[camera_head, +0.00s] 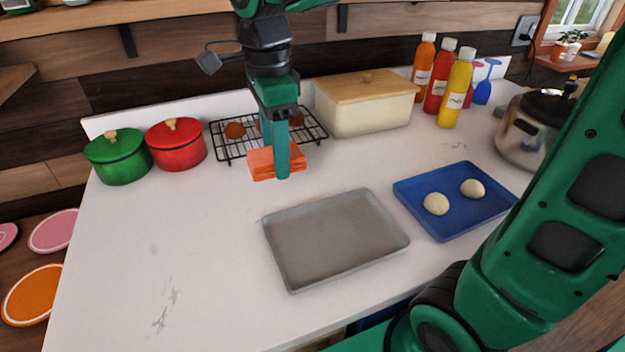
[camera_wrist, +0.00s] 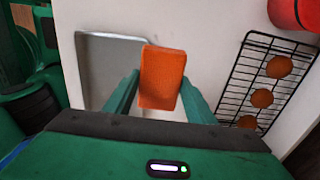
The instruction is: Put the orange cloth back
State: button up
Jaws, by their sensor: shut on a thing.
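The orange cloth (camera_head: 262,165) is a folded block at the back of the white counter, in front of the wire rack. My gripper (camera_head: 283,172) is shut on it, with a green finger in front of the cloth in the head view. In the wrist view the cloth (camera_wrist: 162,78) sits between the two green fingers (camera_wrist: 160,100). I cannot tell for sure whether the cloth touches the counter or hangs just above it.
A wire rack (camera_head: 225,146) with several brown rolls stands behind. Green (camera_head: 118,158) and red (camera_head: 177,146) pots are at left, a cream bread box (camera_head: 365,112) and bottles (camera_head: 456,90) at back right. A grey tray (camera_head: 335,240) and a blue tray (camera_head: 455,205) with two dough balls lie in front. The front left counter is clear.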

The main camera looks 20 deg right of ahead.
send_over(317, 181)
notch_tip(317, 181, down, 7)
jog(key=shift+f, duration=2)
jog(key=o, duration=1)
jog(key=shift+f, duration=0.1)
notch_tip(317, 181, up, 12)
jog(key=shift+r, duration=0.1)
